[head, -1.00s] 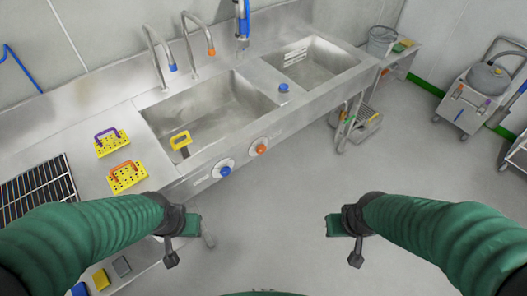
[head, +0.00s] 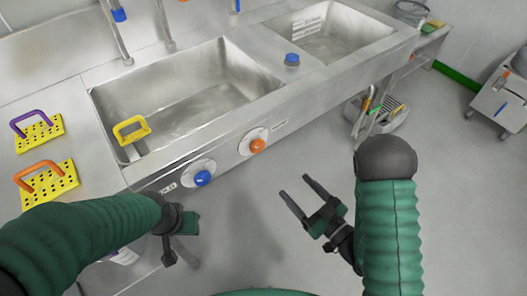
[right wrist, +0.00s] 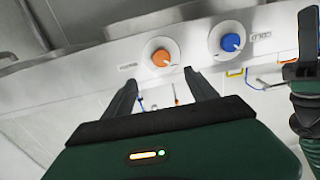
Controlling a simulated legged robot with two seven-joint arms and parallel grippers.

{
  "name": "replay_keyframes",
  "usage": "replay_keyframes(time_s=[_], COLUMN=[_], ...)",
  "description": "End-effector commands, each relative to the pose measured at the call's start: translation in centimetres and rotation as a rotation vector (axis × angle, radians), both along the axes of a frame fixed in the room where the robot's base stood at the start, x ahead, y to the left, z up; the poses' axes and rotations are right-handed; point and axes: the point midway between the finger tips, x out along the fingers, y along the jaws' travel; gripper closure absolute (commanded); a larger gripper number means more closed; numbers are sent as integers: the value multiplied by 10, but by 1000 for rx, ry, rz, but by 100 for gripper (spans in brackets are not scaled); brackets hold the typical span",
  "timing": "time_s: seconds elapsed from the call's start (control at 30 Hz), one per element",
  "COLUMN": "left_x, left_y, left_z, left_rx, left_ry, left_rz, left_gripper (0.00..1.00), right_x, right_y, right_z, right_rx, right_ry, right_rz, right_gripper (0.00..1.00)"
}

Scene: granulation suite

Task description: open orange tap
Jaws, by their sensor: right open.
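The orange tap knob (head: 257,146) sits on a round white plate on the front panel of the steel sink, right of the blue knob (head: 203,178). The orange knob also shows in the right wrist view (right wrist: 162,58), just beyond the fingers. My right gripper (head: 295,187) is open and empty, below and right of the orange knob and apart from it. Its two fingers also show in the right wrist view (right wrist: 159,80). My left gripper (head: 191,223) hangs below the blue knob, seen side-on, so its jaws cannot be made out.
Perforated yellow blocks with purple (head: 40,132) and orange handles (head: 48,184) lie on the left counter.

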Motion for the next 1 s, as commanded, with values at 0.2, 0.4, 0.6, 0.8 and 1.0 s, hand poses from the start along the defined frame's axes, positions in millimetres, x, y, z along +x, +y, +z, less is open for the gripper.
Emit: replay_keyframes(time_s=[0.2,0.4,0.6,0.8,1.0], left_x=[0,0,0,0,0], left_y=[0,0,0,0,0], left_z=[-11,-14,-18,-20,-20], left_rx=[0,0,0,0,0], left_ry=[0,-1,0,0,0], left_rz=[0,0,0,0,0], left_gripper=[64,64,64,64,64], right_x=[35,79,116,134,136], right_y=[25,56,83,95,96], right_z=[3,1,1,1,1], right_rx=[1,2,3,1,2], right_ry=[-7,-3,-3,0,1], right_rz=[5,3,0,-2,-3], right_gripper=[33,33,33,33,33])
